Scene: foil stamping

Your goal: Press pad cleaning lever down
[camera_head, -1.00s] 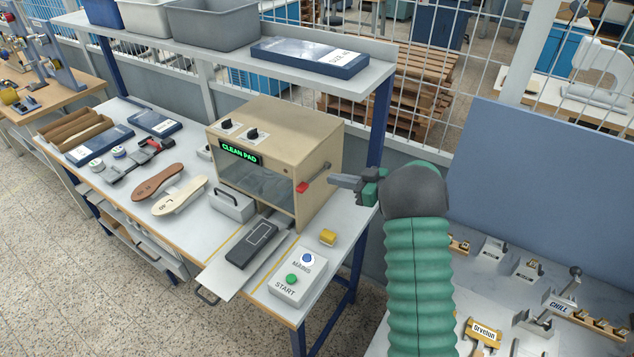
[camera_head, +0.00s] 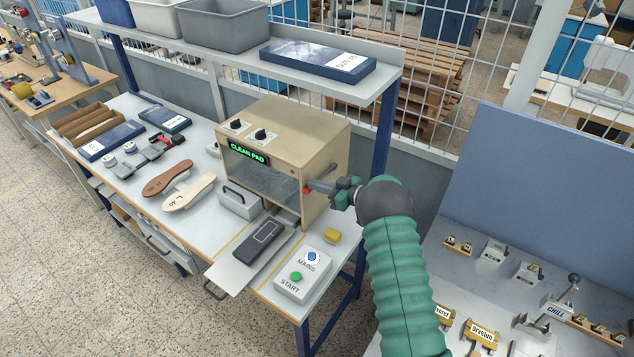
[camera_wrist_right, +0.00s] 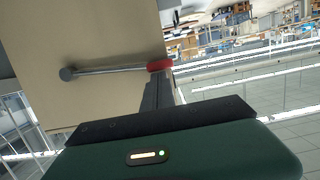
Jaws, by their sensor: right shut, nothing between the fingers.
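The beige stamping machine (camera_head: 305,150) stands on the bench, its display reading "CLEAN PAD". A lever with a red tip (camera_head: 307,189) is on its right side; the tip is partly hidden by the gripper in the head view. In the right wrist view the lever's grey rod (camera_wrist_right: 110,69) runs across the machine's side to its red end (camera_wrist_right: 160,65). My right gripper (camera_head: 318,186) is shut and empty, its fingertips right at the red end. In the wrist view the fingers (camera_wrist_right: 158,90) overlap just below the red end; I cannot tell whether they touch. My left gripper is not in view.
A shelf (camera_head: 340,92) with a blue box overhangs behind. Another table (camera_head: 470,265) with small type holders is at the right.

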